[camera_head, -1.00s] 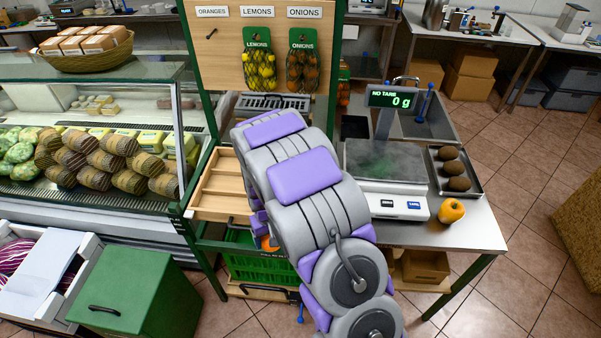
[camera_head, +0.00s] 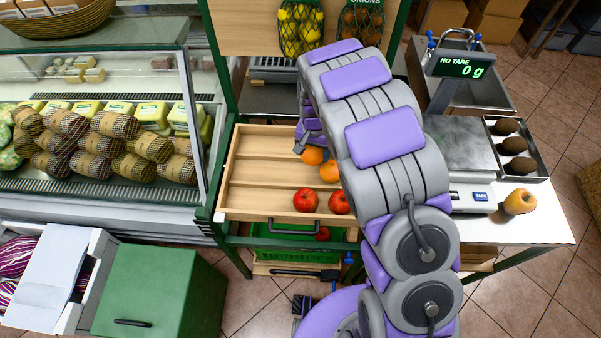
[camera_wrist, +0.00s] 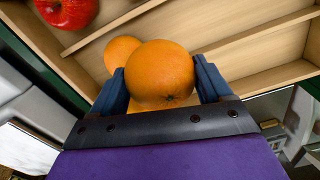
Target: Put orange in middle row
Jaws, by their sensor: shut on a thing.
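My gripper (camera_wrist: 159,70) is shut on an orange (camera_wrist: 162,74), with one blue finger on each side of it. In the head view the held orange (camera_head: 312,156) shows beside my arm, over the open wooden drawer (camera_head: 262,165). A second orange (camera_wrist: 121,52) lies in the drawer just behind the held one; it also shows in the head view (camera_head: 329,172). It appears to be in the middle row, between two thin dividers. Red apples (camera_head: 306,200) lie in the front row. My arm hides the drawer's right part.
A green crate (camera_head: 285,256) with a red fruit (camera_head: 323,234) stands below the drawer. The scale (camera_head: 465,150), a tray of brown fruit (camera_head: 515,145) and a yellowish fruit (camera_head: 520,201) are on the counter at right. The drawer's left part is bare.

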